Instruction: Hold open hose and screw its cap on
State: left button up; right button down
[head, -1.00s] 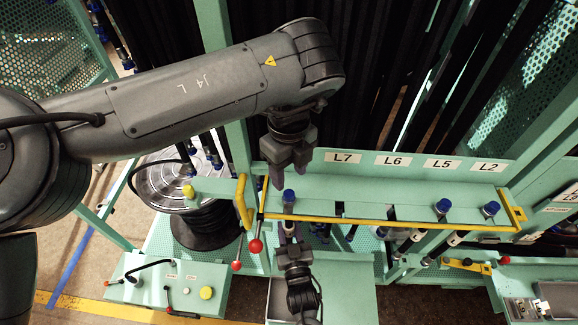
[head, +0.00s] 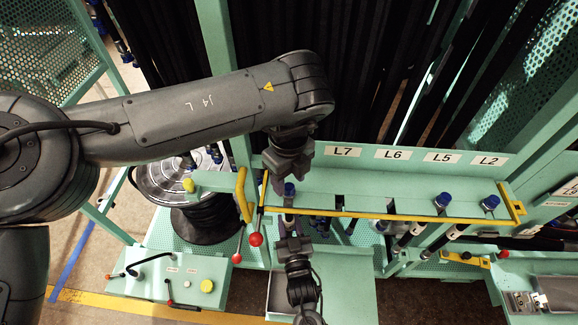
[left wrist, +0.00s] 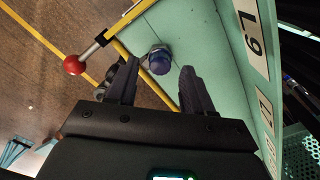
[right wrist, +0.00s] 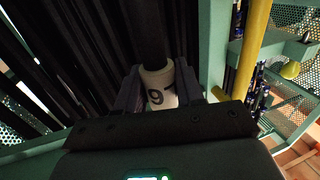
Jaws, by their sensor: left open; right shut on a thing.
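A blue cap (head: 289,189) stands on a hose end at the left end of the green rack shelf, below the L7 label. It also shows in the left wrist view (left wrist: 159,62). My left gripper (head: 288,178) is open just above the cap; in the left wrist view its fingers (left wrist: 158,76) point to either side of it, with visible gaps. My right gripper (head: 290,226) is below the shelf's yellow front edge. In the right wrist view its fingers (right wrist: 160,90) are shut on a black hose with a white marked sleeve (right wrist: 158,88). The hose's threads are hidden.
Other blue-capped hose ends (head: 442,201) stand farther right on the shelf. A yellow bracket (head: 243,195) and a red-knobbed lever (head: 255,239) are close left of the grippers. Black hoses hang behind the shelf. A control box (head: 170,283) is at the lower left.

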pick_arm(q)
jog(key=shift+f, duration=1.2)
grip_shut()
jog(key=shift+o, duration=0.7)
grip_release()
jog(key=shift+r, duration=0.1)
notch_tip(320, 180, up, 12)
